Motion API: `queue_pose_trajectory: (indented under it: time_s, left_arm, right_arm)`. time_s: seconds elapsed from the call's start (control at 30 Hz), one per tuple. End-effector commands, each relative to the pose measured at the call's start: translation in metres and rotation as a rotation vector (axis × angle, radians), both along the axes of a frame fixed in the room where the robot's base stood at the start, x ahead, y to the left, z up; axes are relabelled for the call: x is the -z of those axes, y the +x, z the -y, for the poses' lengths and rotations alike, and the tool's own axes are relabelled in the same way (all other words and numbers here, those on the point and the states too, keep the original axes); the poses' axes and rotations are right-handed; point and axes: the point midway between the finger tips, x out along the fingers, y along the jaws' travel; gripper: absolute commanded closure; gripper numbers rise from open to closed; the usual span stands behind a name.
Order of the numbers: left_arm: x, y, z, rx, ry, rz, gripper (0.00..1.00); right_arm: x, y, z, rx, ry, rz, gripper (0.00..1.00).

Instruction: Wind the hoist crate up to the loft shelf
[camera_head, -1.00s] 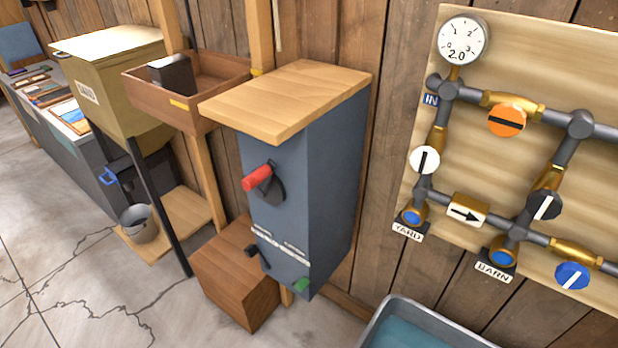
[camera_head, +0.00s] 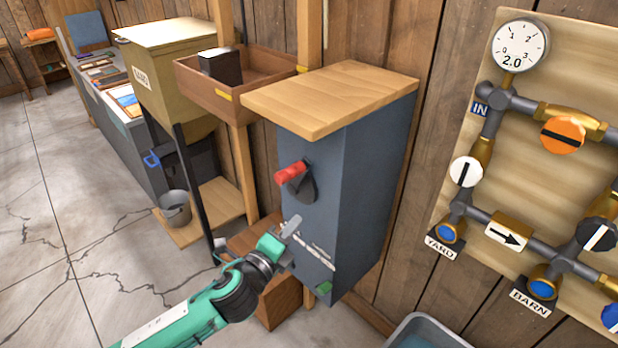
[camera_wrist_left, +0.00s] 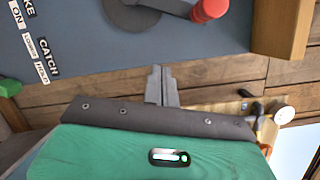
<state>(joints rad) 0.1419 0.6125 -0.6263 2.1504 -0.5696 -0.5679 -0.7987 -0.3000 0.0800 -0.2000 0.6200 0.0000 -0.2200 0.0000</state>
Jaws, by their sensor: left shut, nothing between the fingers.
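The wooden hoist crate (camera_head: 205,96), holding a dark block (camera_head: 221,67), sits against the upright post just left of the blue-grey winch box (camera_head: 370,190). On the box's front is a dark crank (camera_head: 302,187) with a red handle (camera_head: 290,172); the red handle also shows at the top of the left wrist view (camera_wrist_left: 209,9). A green lever (camera_head: 325,287) is low on the box. My left gripper (camera_head: 293,226) is shut and empty, just below the crank and apart from the red handle. It hides part of the box's lower front. My right gripper and the loft shelf are not in view.
A wooden lid (camera_head: 335,98) overhangs the winch box. A wooden block (camera_head: 280,300) stands below it. A pipe board (camera_head: 560,90) with valves is on the wall at right. A grey basin (camera_head: 440,325) is at the bottom. The floor at left is open.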

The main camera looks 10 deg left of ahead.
Motion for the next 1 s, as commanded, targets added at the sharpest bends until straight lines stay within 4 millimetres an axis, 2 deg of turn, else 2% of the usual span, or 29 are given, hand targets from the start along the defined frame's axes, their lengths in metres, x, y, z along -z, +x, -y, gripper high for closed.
queue_pose_trajectory:
  time_s: [0.03, 0.13, 0.23, 0.33, 0.47, 0.83, 0.87, 0.9, 1.0]
  left_arm:
    - [-0.016, -0.007, 0.004, 0.015, 0.018, 0.037, 1.00]
    - [-0.036, -0.017, 0.010, 0.032, 0.045, 0.088, 1.00]
    - [-0.045, -0.021, 0.013, 0.038, 0.058, 0.108, 1.00]
    - [-0.048, -0.015, 0.015, 0.038, 0.060, 0.112, 1.00]
    - [-0.052, 0.002, 0.022, 0.038, 0.058, 0.112, 1.00]
    - [-0.059, 0.071, 0.048, 0.038, 0.057, 0.110, 1.00]
    - [-0.059, 0.075, 0.048, 0.037, 0.057, 0.110, 1.00]
    - [-0.064, 0.078, 0.039, 0.035, 0.061, 0.109, 1.00]
    - [-0.068, 0.084, 0.028, 0.036, 0.061, 0.109, 1.00]
  right_arm:
    - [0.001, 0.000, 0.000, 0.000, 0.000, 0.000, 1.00]
    - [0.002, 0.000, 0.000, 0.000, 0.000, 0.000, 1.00]
    - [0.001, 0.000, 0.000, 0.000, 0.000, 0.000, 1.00]
    - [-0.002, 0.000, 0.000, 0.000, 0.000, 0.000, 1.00]
    - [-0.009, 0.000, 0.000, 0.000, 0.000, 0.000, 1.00]
    - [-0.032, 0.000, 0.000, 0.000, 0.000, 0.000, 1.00]
    - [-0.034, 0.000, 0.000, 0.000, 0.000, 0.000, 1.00]
    - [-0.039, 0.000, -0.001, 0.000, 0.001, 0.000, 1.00]
    - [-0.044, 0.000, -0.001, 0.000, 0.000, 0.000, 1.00]
